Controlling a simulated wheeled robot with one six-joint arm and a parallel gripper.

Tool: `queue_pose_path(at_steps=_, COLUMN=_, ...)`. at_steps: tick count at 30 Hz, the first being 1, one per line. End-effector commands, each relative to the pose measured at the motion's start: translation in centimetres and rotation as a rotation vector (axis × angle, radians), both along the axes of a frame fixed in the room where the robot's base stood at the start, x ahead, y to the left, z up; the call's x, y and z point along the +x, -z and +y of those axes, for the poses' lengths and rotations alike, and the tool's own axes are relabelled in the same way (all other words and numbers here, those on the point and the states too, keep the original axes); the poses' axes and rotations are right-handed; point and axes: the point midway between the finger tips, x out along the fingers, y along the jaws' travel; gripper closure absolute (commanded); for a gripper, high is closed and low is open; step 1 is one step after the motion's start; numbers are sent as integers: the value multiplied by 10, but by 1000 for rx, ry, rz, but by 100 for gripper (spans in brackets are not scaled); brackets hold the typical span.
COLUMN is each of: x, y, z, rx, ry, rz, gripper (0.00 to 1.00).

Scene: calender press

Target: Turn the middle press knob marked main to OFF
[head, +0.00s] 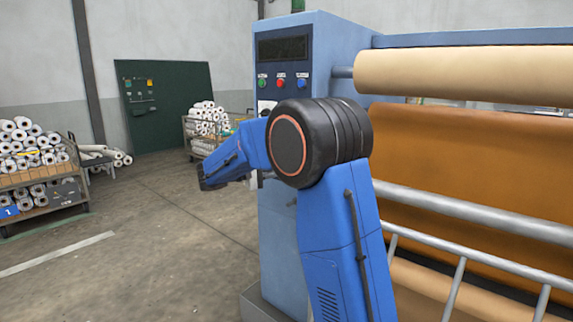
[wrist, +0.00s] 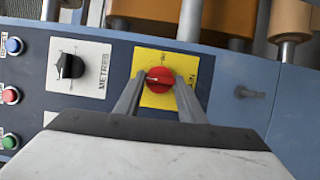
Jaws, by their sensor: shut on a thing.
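In the wrist view, a red knob (wrist: 158,74) sits on a yellow plate (wrist: 146,98). The knob's pale pointer line lies roughly across the picture. Small lettering on the plate is partly hidden by a finger and too small to read surely. My gripper (wrist: 159,82) has one finger on each side of the red knob and is shut on it. Left of it is a black knob (wrist: 70,66) on a white plate marked METRES. In the head view my arm hides the gripper and the red knob against the blue press cabinet (head: 335,50).
Green, red and blue buttons (head: 281,82) sit on the cabinet front. Pale rolls (head: 465,75) and brown sheet are at the right. Carts of white rolls (head: 40,175) and a green board (head: 165,105) stand at the left. The floor between is open.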

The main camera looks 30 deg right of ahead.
Motion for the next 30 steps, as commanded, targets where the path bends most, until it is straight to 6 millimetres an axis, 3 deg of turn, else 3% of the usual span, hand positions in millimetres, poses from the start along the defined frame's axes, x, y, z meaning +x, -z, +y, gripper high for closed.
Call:
queue_pose_path(at_steps=8, x=1, y=1, z=1, rx=1, ry=-2, rz=1, gripper=86)
queue_pose_path(at_steps=9, x=1, y=1, z=1, rx=1, ry=-2, rz=1, gripper=54)
queue_pose_path(at_steps=11, x=1, y=1, z=1, rx=1, ry=-2, rz=1, gripper=45)
queue_pose_path(at_steps=22, x=1, y=0, z=5, rx=1, ry=-1, rz=0, gripper=45)
queue_pose_path(at_steps=30, x=3, y=0, z=46, rx=1, ry=-5, rz=-1, gripper=45)
